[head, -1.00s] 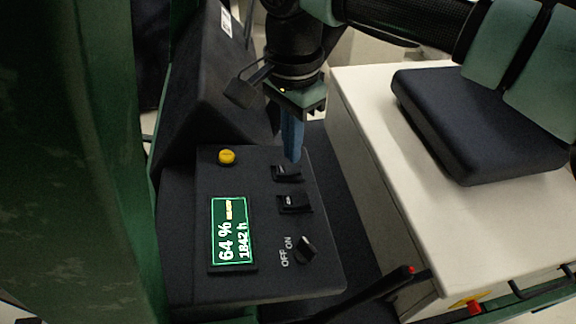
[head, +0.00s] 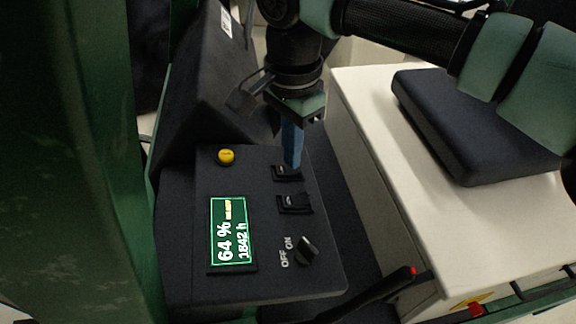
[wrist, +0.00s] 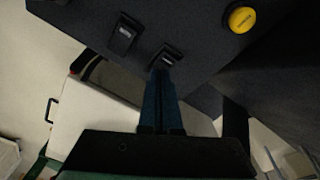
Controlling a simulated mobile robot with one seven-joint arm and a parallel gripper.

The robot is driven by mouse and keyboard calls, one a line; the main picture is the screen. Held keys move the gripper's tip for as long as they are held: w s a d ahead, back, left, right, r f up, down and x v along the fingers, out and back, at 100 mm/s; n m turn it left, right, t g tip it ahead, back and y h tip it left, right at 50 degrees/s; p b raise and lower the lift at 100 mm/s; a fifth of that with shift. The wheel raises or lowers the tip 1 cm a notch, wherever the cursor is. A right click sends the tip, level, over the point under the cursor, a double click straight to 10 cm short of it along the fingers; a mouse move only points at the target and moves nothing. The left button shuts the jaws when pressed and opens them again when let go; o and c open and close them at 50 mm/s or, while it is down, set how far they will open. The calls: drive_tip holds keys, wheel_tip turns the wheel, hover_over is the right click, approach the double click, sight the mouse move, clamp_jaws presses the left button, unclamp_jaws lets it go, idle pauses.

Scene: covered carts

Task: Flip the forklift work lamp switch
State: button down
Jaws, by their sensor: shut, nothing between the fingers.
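A dark control panel (head: 270,220) carries two black rocker switches. The upper rocker (head: 282,173) is partly covered by my fingertips; the lower rocker (head: 294,204) is uncovered. I cannot read their symbols, so I cannot tell which is the work lamp switch. My gripper (head: 292,164) has its blue fingers shut together, pointing down with the tips at the upper rocker. In the wrist view the finger tips (wrist: 162,68) lie at the edge of that rocker (wrist: 170,55), with the other rocker (wrist: 124,35) to its left. Whether the tips press on it is unclear.
The panel also has a yellow button (head: 226,157), a lit display (head: 233,231) reading 64 % and 1842 h, and a black ON/OFF knob (head: 307,249). A lever with a red tip (head: 411,271) and a dark seat cushion (head: 470,120) on a white box (head: 400,190) stand to the right.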

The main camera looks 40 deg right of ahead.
drive_tip(key=shift+f, duration=0.65)
wheel_tip(320, 180, up, 7)
drive_tip(key=p, duration=0.6)
drive_tip(key=shift+r+p, duration=0.1)
drive_tip(key=shift+p, duration=0.2)
idle(0.6)
